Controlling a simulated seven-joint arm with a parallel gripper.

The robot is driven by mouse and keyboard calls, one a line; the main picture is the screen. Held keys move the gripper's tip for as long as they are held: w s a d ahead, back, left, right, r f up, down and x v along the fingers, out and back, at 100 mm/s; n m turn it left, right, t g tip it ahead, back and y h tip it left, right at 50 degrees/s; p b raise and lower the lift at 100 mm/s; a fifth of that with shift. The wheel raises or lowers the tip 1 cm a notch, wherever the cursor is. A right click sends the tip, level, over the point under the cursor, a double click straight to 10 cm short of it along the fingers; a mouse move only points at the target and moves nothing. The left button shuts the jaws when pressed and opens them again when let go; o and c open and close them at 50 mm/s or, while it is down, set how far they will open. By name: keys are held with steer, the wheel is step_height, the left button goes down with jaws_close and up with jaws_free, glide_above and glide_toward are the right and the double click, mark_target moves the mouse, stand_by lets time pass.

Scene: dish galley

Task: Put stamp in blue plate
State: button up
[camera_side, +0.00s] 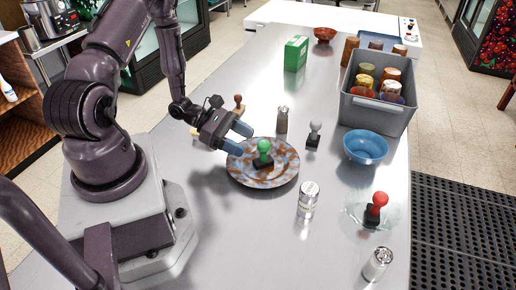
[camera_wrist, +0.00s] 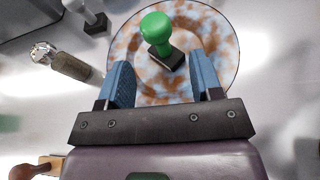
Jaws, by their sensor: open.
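A stamp with a green handle and dark base (camera_side: 263,153) stands upright on a blue plate with brown mottling (camera_side: 283,176). The stamp (camera_wrist: 157,34) and the plate (camera_wrist: 222,50) also show in the wrist view. My gripper (camera_side: 240,139) is open and empty over the plate's left side. In the wrist view its blue fingers (camera_wrist: 161,82) are spread, with the green stamp just beyond their tips. A grey-handled stamp (camera_side: 314,135) stands behind the plate to the right. A red-handled stamp (camera_side: 376,209) stands at the right front, and a brown-handled one (camera_side: 238,104) behind my gripper.
A blue bowl (camera_side: 366,148) sits right of the plate. A grey bin (camera_side: 374,107) of jars stands behind it. Shakers stand at the plate's back (camera_side: 282,120), front right (camera_side: 308,197) and the table's front (camera_side: 377,264). A green box (camera_side: 296,54) stands farther back.

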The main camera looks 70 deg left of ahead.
steer(key=v, duration=0.5)
steer(key=shift+r+m, duration=0.3)
steer(key=shift+r, duration=0.05)
steer(key=s+d+r+m+g+y, duration=0.2)
steer(key=d+r+m+y, duration=0.2)
steer(key=r+m, duration=0.9)
steer(key=s+d+r+m+g+y, duration=0.2)
steer(key=d+r+m+y, duration=0.3)
steer(key=d+r+m, duration=0.5)
step_height(320, 180, up, 5)
steer(key=s+m, duration=0.1)
steer(key=m, duration=0.2)
steer(key=shift+d+g, duration=0.15)
steer(key=shift+g, duration=0.15)
